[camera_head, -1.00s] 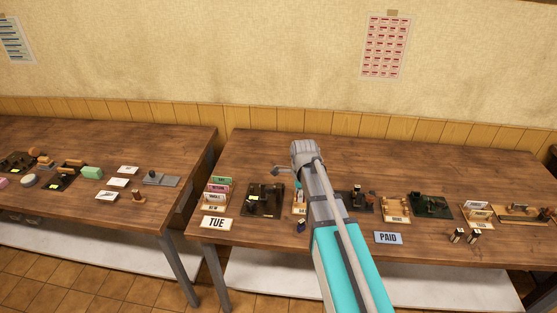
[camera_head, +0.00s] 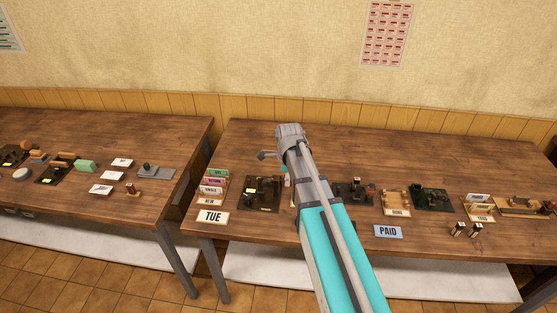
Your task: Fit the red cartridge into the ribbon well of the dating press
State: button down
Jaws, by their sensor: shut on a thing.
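My arm reaches over the right-hand table, and its grey wrist end (camera_head: 290,133) is above the table's middle left. A small grey part of mine sticks out to its left. The jaws are hidden behind the arm, and I cannot make out the red cartridge or what is held. Another dark device (camera_head: 355,191) stands just right of the arm. I cannot tell for sure which is the dating press, and no ribbon well can be made out.
Coloured cards in a holder (camera_head: 213,184) stand at the table's left. A green-based device (camera_head: 431,199), a wooden rack (camera_head: 397,202), a PAID card (camera_head: 388,231) and two small dark blocks stand to the right. The table's back strip is clear. A gap separates the left table (camera_head: 150,130).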

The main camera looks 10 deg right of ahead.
jog(key=w+a+f+b, duration=0.1)
jog(key=w+f+b, duration=0.2)
jog(key=w, duration=1.1)
jog(key=shift+a, duration=0.2)
jog(key=shift+s+f, duration=0.1)
jog(key=shift+f, duration=0.15)
jog(key=shift+f+b, duration=2.75)
jog(key=shift+b, duration=0.25)
jog(key=shift+d+f+b, duration=0.1)
jog(key=shift+f+b, duration=0.9)
jog(key=shift+f, duration=0.05)
jog(key=c, duration=0.5)
grip_release()
jog(key=shift+r, duration=0.2)
